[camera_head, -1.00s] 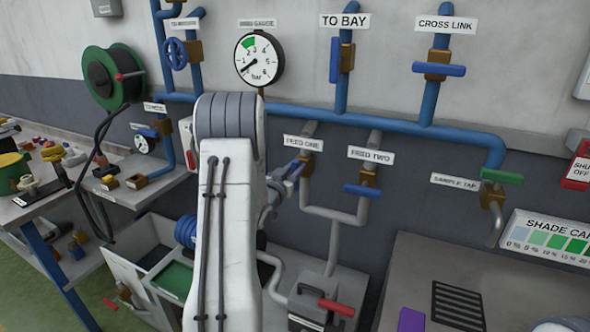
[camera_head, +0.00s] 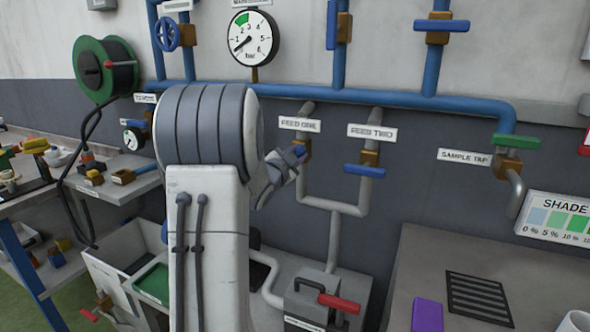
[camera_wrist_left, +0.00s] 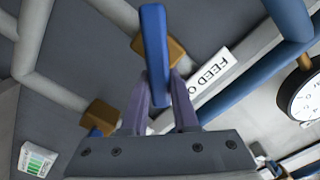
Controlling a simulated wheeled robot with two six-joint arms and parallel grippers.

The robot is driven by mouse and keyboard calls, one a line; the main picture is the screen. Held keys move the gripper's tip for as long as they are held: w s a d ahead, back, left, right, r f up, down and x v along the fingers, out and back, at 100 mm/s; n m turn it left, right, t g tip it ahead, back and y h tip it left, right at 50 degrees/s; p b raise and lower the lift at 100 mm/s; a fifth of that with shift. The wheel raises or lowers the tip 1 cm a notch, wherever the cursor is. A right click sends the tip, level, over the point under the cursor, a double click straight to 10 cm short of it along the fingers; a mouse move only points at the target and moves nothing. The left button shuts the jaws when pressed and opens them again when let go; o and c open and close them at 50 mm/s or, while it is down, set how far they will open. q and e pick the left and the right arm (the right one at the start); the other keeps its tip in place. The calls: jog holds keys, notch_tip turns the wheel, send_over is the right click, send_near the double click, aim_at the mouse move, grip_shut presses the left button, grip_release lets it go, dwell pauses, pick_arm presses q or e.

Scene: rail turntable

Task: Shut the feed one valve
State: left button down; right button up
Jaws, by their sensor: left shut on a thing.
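The feed one valve has a brass body (camera_wrist_left: 148,48) and a blue lever handle (camera_wrist_left: 155,52), on a grey pipe under the "FEED ONE" label (camera_head: 300,124). My left gripper (camera_head: 293,160) is at this valve. In the left wrist view its two fingers (camera_wrist_left: 163,98) are shut on the handle's lower part, and the handle lies at a slant to its pipe. In the head view my arm and gripper cover much of the valve, so the handle's exact angle is hard to tell there. My right gripper is not in view.
The feed two valve (camera_head: 365,170) is close on the right, its blue handle crosswise to its pipe. A sample tap (camera_head: 516,142) with a green handle is farther right. The pressure gauge (camera_head: 253,38) is above. A grey box with a red handle (camera_head: 338,303) stands below.

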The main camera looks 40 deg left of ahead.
pick_arm(q)
jog(key=shift+w+d+f+m+b, duration=0.15)
jog(key=shift+f+m+b, duration=0.2)
jog(key=shift+m+b, duration=1.4)
jog(key=shift+s+d+f+m+b, duration=0.1)
jog(key=shift+f+m+b, duration=0.2)
jog(key=shift+m+b, duration=1.5)
jog(key=shift+w+d+f+m+b, duration=0.25)
jog(key=shift+m+b, duration=0.7)
jog(key=shift+b, duration=1.55)
jog(key=shift+s+a+f, duration=0.1)
jog(key=shift+s, duration=0.1)
jog(key=c, duration=0.7)
grip_release()
jog(key=v, duration=1)
jog(key=shift+s, duration=0.25)
jog(key=shift+a, duration=0.1)
